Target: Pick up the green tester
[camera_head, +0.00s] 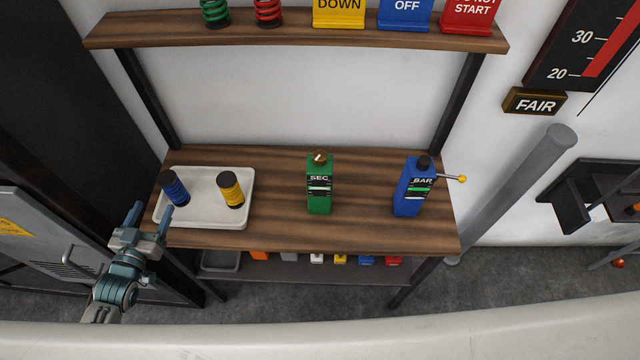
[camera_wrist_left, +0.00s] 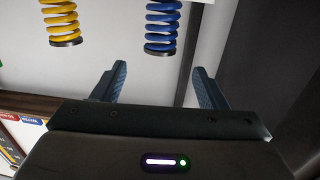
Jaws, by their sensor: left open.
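The green tester (camera_head: 319,184) stands upright on the wooden table, near its middle, with a dark label reading SEC and a knob on top. My left gripper (camera_head: 150,214) is at the table's left front edge, beside the white tray and well to the left of the tester. In the left wrist view my left gripper (camera_wrist_left: 158,88) is open, with nothing between its fingers. The tester is not clearly seen in the left wrist view. My right gripper is in neither view.
A white tray (camera_head: 205,216) holds a blue spring (camera_head: 175,188) and a yellow spring (camera_head: 230,190). A blue tester (camera_head: 413,187) marked BAR, with a side lever, stands right of the green one. An upper shelf (camera_head: 290,30) overhangs behind. The wood around the green tester is clear.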

